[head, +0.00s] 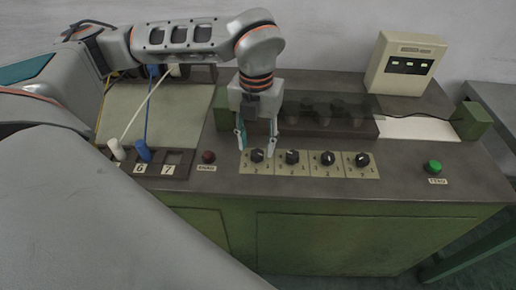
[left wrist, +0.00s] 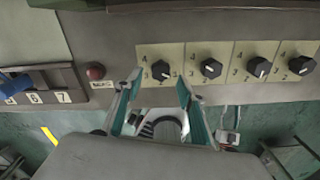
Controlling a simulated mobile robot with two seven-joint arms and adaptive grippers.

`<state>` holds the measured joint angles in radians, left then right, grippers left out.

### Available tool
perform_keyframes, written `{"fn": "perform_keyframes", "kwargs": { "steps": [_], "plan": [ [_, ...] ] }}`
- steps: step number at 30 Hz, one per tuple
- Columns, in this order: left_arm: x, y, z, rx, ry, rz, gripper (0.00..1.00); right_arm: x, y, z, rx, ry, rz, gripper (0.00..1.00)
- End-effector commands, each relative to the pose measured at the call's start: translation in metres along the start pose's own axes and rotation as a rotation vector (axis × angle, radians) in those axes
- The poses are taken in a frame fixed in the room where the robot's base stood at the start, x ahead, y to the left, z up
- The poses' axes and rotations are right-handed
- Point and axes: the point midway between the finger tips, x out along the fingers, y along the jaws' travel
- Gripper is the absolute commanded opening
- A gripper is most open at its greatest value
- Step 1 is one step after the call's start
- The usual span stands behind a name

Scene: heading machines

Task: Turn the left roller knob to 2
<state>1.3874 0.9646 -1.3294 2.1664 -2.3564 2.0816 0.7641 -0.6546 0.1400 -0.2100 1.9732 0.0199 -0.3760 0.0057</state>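Four-position control plates stand in a row on the machine's front top, each with a black knob. The leftmost roller knob (head: 257,155) sits on a pale plate with numbers; it also shows in the left wrist view (left wrist: 161,70). A white pointer mark shows on its face, but I cannot clearly tell which number it points at. My left gripper (head: 257,147) is open and empty, pointing down at this knob. In the left wrist view its fingertips (left wrist: 159,84) lie on either side of the knob, with gaps on both sides. My right gripper is not in view.
Other black knobs (head: 328,158) stand close to the right. A red button (head: 208,157) is just left, with blue (head: 142,151) and white levers beyond. A green button (head: 434,167) is at the right. A dark transparent cover (head: 345,104) stands behind the knobs.

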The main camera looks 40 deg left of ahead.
Motion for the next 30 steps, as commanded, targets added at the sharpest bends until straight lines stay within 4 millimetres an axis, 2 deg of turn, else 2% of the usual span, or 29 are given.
{"fn": "perform_keyframes", "kwargs": {
  "steps": [1,6,17,21,22,30],
  "plan": [
    [0.009,0.000,-0.001,0.001,0.004,0.001,0.39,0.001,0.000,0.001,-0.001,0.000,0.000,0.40],
    [0.026,0.000,0.000,0.002,0.002,0.000,0.39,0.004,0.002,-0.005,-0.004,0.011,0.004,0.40],
    [0.031,0.000,0.000,0.001,0.000,-0.001,0.39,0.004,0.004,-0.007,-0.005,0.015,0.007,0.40],
    [0.031,0.000,0.000,0.001,0.000,-0.001,0.06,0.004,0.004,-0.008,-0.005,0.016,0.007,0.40],
    [0.031,0.000,0.000,0.001,0.000,-0.001,0.01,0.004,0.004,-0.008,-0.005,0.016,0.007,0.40],
    [0.030,0.000,0.000,0.013,0.000,-0.001,0.01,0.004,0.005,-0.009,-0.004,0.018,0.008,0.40]
  ]
}}
